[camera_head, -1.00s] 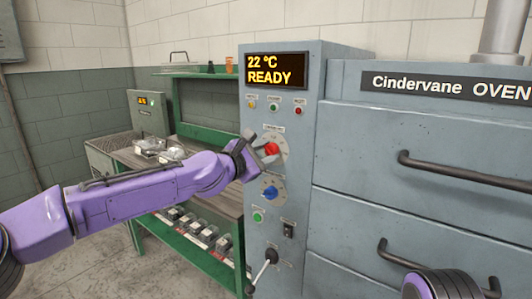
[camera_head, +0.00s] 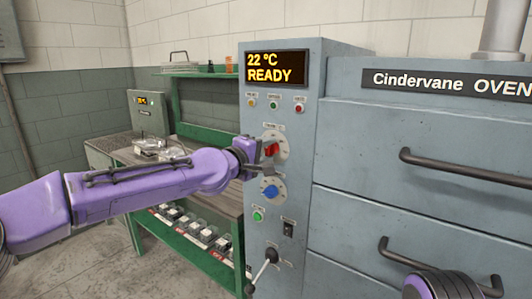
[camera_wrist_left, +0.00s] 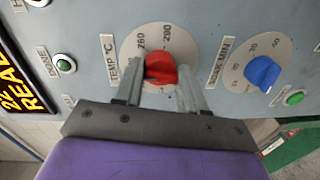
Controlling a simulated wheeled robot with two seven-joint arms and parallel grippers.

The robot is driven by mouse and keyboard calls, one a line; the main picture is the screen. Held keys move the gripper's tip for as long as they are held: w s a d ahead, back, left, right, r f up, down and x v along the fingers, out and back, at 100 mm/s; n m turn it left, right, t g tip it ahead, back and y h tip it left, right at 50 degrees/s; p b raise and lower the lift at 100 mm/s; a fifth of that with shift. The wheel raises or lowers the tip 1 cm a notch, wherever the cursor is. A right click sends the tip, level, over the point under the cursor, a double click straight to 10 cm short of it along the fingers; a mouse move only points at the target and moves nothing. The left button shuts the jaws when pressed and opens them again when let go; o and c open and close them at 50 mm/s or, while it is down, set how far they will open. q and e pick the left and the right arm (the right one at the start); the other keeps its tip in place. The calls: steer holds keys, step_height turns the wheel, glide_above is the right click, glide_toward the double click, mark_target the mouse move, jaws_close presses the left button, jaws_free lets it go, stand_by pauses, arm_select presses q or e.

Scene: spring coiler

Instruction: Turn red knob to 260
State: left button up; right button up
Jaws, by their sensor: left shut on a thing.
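The red knob (camera_head: 271,149) sits on its round pale dial on the grey control panel. In the left wrist view, the red knob (camera_wrist_left: 160,68) stands between the two fingers of my left gripper (camera_wrist_left: 160,90). That gripper is shut on the knob. The knob's pointer mark is too small to read. In the head view, my left gripper (camera_head: 264,160) reaches the knob from the left and partly covers the dial. My right gripper is out of view.
A blue knob (camera_head: 270,190) sits just below, with a green button (camera_head: 258,216) and a black switch (camera_head: 288,229) under it. The display (camera_head: 276,69) reads 22 °C READY. Oven drawer handles (camera_head: 460,170) stick out at right. A green bench (camera_head: 195,245) stands left.

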arm_select(q)
steer(key=m, duration=0.4)
steer(key=shift+d+b, duration=0.1)
steer(key=shift+b, duration=0.3)
steer(key=shift+s+m+t+b, duration=0.1)
steer(key=shift+m+t+b, duration=0.25)
steer(key=shift+m, duration=1.35)
steer(key=shift+f+m, duration=0.1)
steer(key=shift+m, duration=0.2)
steer(key=o, duration=1)
steer(key=shift+s+a, duration=0.25)
steer(key=shift+s, duration=0.1)
steer(key=b+v, duration=0.2)
steer(key=v, duration=0.8)
steer(key=shift+d, duration=0.15)
